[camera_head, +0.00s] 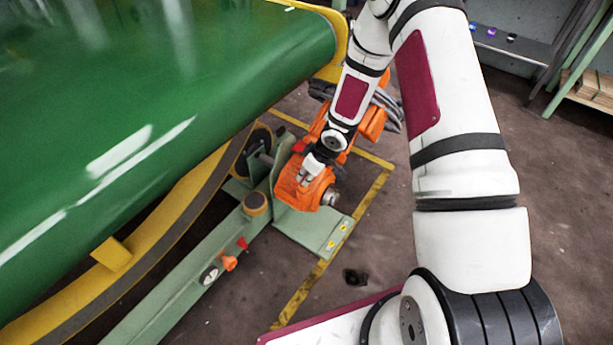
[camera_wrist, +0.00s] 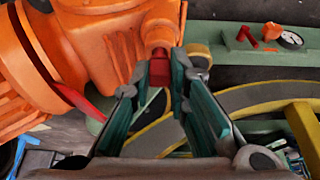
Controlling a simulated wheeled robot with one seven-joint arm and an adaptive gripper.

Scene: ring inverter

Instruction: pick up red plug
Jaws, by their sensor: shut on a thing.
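The red plug (camera_wrist: 158,74) shows in the wrist view between my fingertips, just below a short orange stub on the orange motor housing (camera_wrist: 100,40). My gripper (camera_wrist: 160,72) is shut on the plug, its teal finger pads on both sides of it. I cannot tell whether the plug is still seated in the housing. In the head view my gripper (camera_head: 310,172) is at the top of the orange housing (camera_head: 302,188), and the plug is hidden there.
The housing stands on a green base plate (camera_head: 318,236) beside a green beam (camera_head: 165,297) carrying a red handle (camera_head: 242,243) and a round gauge (camera_head: 210,275). A large green roller (camera_head: 160,90) with a yellow frame fills the left.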

